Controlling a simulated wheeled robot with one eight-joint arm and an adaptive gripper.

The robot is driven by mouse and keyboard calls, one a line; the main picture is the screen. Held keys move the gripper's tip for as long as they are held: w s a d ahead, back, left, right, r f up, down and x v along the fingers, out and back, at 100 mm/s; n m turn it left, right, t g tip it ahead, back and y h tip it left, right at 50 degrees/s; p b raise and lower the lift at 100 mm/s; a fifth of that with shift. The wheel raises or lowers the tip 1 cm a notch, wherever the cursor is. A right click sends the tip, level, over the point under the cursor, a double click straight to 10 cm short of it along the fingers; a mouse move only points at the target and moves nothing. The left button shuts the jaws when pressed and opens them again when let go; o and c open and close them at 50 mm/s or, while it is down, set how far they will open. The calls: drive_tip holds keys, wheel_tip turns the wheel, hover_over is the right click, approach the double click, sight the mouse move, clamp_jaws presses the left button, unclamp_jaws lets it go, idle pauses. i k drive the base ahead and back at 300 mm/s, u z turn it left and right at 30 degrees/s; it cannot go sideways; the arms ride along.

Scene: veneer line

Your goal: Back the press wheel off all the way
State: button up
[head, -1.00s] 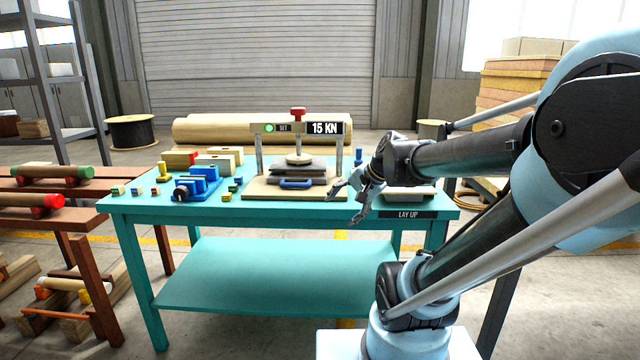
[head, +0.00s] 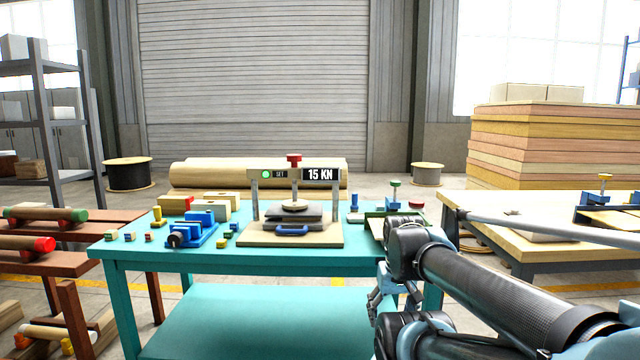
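The press stands on the teal table (head: 130,247), in the middle of the head view. Its red press wheel (head: 293,158) sits on top of a vertical screw above the crossbar. The crossbar carries a lit green lamp marked SET (head: 266,174) and a display (head: 321,175) reading 15 KN. The round press foot (head: 295,205) appears to rest on a dark grey stack (head: 293,214), with a blue handle (head: 292,230) in front. My gripper (head: 388,304) hangs at the table's front edge, right of and below the press, away from the wheel. Its fingers are partly hidden by my arm.
A blue vise (head: 197,229) and several small coloured blocks lie left of the press. A green fixture (head: 380,224) with upright knobs stands to its right, partly behind my arm. A second wooden-topped table (head: 480,213) is at the right. Space above the wheel looks clear.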

sight(294, 159)
drive_tip(key=u, duration=0.95)
drive_tip(key=i, duration=0.65)
drive_tip(key=z, duration=1.65)
